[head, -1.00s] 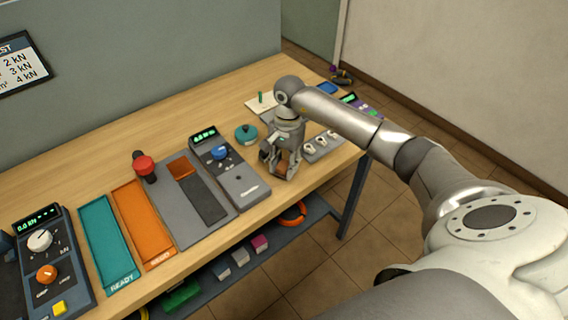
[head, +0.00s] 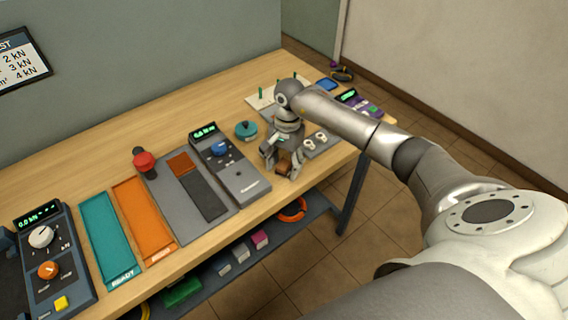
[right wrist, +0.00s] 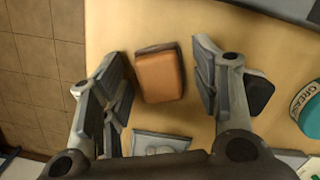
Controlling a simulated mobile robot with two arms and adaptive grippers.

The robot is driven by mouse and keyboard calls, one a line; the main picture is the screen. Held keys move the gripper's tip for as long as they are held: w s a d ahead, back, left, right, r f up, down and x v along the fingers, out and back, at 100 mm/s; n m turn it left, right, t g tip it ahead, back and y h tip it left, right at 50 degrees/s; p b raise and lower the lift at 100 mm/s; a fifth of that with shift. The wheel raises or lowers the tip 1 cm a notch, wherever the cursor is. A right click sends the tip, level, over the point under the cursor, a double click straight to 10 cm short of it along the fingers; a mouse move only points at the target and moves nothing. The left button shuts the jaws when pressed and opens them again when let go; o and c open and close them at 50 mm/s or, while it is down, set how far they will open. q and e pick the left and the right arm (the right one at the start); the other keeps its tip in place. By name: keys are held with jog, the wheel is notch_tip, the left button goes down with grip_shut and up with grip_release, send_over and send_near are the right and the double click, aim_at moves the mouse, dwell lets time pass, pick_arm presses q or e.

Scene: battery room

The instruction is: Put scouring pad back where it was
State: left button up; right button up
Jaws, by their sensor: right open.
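A small orange-brown block with a dark edge (right wrist: 160,77), which looks like the scouring pad, lies on the wooden bench in the right wrist view. Its brown side also shows between my fingers in the head view (head: 285,169). My right gripper (head: 283,164) is open and low over the front edge of the bench. In the right wrist view its fingers (right wrist: 160,85) stand on either side of the block, with a gap on each side. A grey tray (head: 166,192) holds a rust-brown square and a dark strip. My left gripper is not in view.
A grey meter with a blue knob (head: 230,165) stands left of the gripper. A teal round tin (head: 246,131) is behind it, and a grey holder with white pieces (head: 318,144) is to its right. Orange (head: 143,222) and teal (head: 108,238) trays lie further left.

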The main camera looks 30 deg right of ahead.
aim_at(287, 160)
jog(key=shift+r+p, duration=0.35)
jog(key=shift+p, duration=0.05)
notch_tip(287, 160, up, 12)
jog(key=d+b, duration=0.1)
jog(key=b, duration=0.2)
jog(key=shift+w+d+f+b, duration=0.15)
jog(key=shift+w+b, duration=0.2)
